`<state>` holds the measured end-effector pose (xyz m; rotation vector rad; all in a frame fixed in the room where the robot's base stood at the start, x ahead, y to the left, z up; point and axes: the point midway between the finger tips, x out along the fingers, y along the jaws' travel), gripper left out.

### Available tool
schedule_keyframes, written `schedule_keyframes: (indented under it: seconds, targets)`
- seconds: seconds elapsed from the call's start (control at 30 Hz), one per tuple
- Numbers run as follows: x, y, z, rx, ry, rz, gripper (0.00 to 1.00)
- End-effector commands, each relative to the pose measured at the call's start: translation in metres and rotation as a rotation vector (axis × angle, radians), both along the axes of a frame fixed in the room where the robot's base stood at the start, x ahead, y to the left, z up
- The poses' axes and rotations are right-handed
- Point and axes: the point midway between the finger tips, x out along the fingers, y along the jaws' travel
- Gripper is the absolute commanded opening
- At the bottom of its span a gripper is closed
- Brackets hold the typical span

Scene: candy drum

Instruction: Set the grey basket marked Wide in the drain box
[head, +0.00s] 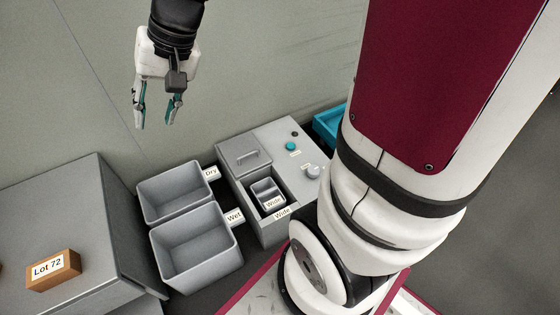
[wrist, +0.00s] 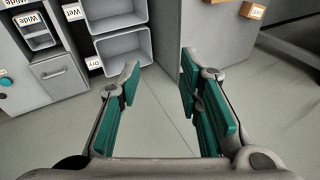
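The small grey basket marked Wide (head: 265,187) sits inside an open rectangular recess in the grey machine. A second Wide label (head: 282,213) is on the machine's edge in front of the recess. The basket also shows at the upper left of the wrist view (wrist: 39,41). My gripper (head: 155,123) is open and empty, high up and to the left of the machine, apart from the basket. Its teal-padded fingers spread apart in the wrist view (wrist: 160,77). No label reads drain, so I cannot tell which part is the drain box.
Two open, empty grey bins, Dry (head: 172,187) and Wet (head: 200,252), stand left of the machine. A block marked Lot 72 (head: 54,271) lies on a grey cabinet (head: 75,210). A blue tray (head: 328,125) is behind.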

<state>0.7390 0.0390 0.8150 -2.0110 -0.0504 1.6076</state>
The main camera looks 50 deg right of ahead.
Motion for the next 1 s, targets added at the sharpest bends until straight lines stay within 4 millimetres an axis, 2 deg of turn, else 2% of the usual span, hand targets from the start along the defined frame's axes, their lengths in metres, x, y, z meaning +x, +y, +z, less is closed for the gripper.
schedule_keyframes:
  seconds: [0.03, 0.2, 0.4, 0.5, 0.6, 0.7, 1.0]
  targets:
    - [-0.024, 0.007, 0.012, -0.028, 0.002, 0.054, 0.33]
    - [-0.109, 0.012, 0.032, -0.138, 0.059, 0.205, 0.33]
    - [-0.202, -0.006, 0.039, -0.288, 0.132, 0.317, 0.33]
    - [-0.234, -0.019, 0.039, -0.352, 0.159, 0.341, 0.33]
    - [-0.255, -0.029, 0.037, -0.397, 0.18, 0.353, 0.33]
    - [-0.266, -0.035, 0.036, -0.42, 0.193, 0.356, 0.33]
    - [-0.269, -0.037, 0.036, -0.427, 0.197, 0.358, 0.33]
